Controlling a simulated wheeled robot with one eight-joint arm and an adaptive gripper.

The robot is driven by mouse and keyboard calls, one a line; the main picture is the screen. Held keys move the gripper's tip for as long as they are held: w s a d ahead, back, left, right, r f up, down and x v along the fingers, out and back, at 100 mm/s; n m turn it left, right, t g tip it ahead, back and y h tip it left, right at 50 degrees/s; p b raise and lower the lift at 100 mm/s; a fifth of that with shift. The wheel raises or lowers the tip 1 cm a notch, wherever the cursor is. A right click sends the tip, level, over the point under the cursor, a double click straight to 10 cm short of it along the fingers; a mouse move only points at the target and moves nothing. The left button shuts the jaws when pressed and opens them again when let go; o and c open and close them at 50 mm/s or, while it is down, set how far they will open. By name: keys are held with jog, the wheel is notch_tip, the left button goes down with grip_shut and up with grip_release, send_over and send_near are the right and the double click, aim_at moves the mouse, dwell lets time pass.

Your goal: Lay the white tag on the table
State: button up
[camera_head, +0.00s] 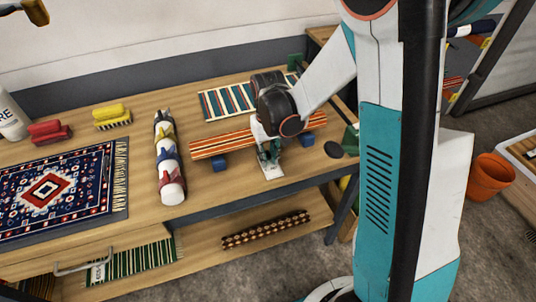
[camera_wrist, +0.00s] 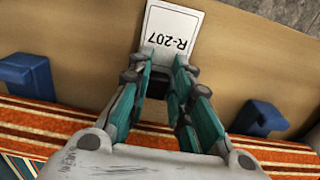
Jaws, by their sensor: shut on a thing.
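The white tag (camera_wrist: 172,30), marked "R-207", shows at the top of the wrist view. It also shows in the head view (camera_head: 272,172) near the table's front edge. My gripper (camera_wrist: 170,68) is shut on the tag's near end; in the head view my gripper (camera_head: 268,157) points down at the front of the orange-striped roll. The wooden table (camera_head: 232,184) lies below the tag. I cannot tell whether the tag touches the tabletop. The gripped end of the tag is partly hidden by the fingers.
A white post with colored clips (camera_head: 171,186), a patterned rug (camera_head: 60,190) and brushes (camera_head: 110,113) lie to the left.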

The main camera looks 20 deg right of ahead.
aim_at(268, 161)
jog(key=o, duration=0.8)
jog(key=shift+f, duration=0.1)
notch_tip(268, 161, up, 12)
jog(key=p, duration=0.4)
jog(key=shift+s+r+t, duration=1.2)
jog(key=shift+s+r, duration=0.85)
jog(key=shift+s, duration=0.75)
jog(key=shift+s+r+t, duration=1.2)
jog(key=shift+s+r, duration=0.85)
jog(key=shift+s, duration=0.8)
jog(key=shift+s+r+t, duration=1.2)
jog(key=shift+s+r, duration=0.85)
jog(key=shift+s, duration=0.75)
